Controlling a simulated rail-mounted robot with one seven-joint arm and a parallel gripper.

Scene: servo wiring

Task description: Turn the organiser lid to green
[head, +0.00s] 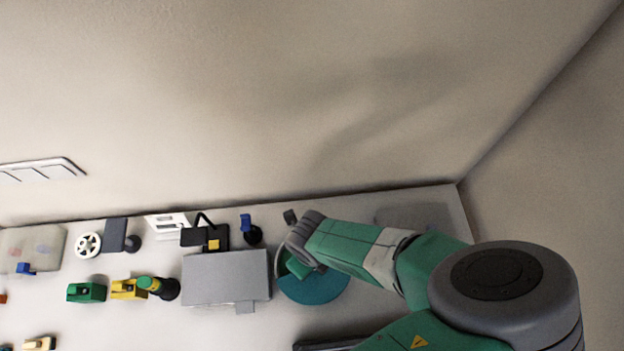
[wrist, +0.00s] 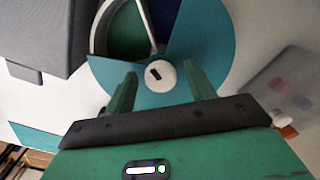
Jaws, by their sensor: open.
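The organiser is round with a teal lid (head: 318,289). In the wrist view the lid (wrist: 210,40) has a white round knob (wrist: 160,76) with a black mark at its centre. The lid's open sector shows a green compartment (wrist: 125,35) and a strip of dark blue (wrist: 163,14) beside it, with a white curved edge between. My gripper (wrist: 161,74) is open, one finger on each side of the knob. Whether the fingers touch it I cannot tell. In the head view my arm hides part of the organiser.
A large grey box (head: 225,278) stands close to the left of the organiser; it also shows in the wrist view (wrist: 42,35). A blue-topped item (head: 247,225) stands behind. A translucent box (wrist: 285,80) lies right in the wrist view. Several small parts sit farther left.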

